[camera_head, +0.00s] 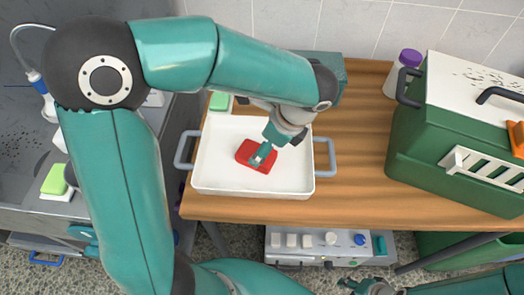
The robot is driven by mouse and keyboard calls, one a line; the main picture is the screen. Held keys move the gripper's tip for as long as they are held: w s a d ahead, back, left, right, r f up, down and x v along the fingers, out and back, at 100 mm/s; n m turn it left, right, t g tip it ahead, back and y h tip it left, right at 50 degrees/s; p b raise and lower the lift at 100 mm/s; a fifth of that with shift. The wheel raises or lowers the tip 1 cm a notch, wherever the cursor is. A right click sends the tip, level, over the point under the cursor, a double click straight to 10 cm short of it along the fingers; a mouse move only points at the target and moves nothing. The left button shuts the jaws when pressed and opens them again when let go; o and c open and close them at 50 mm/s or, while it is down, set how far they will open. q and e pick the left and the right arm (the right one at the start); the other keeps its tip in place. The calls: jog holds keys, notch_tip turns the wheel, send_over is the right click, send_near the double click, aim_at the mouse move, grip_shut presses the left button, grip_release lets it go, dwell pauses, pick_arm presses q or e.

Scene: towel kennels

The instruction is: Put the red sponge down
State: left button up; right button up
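The red sponge (246,151) is in the white tray (213,165) with grey side handles, near the tray's middle. My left gripper (261,156) reaches down into the tray from above right, with its fingertips at the sponge and covering part of it. I cannot tell whether the fingers are closed on the sponge or whether it touches the tray floor. My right gripper (358,287) is low at the bottom edge, away from the tray and partly cut off; its finger state is unclear.
The tray stands on a wooden table (360,165). A green crate (450,140) with a white top and a purple-capped bottle (404,70) are at right. A green sponge (219,101) lies behind the tray; another green-and-white sponge (55,180) is on the grey sink unit at left.

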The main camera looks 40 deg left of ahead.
pick_arm(q)
jog(key=v, duration=0.6)
jog(key=shift+r, duration=0.15)
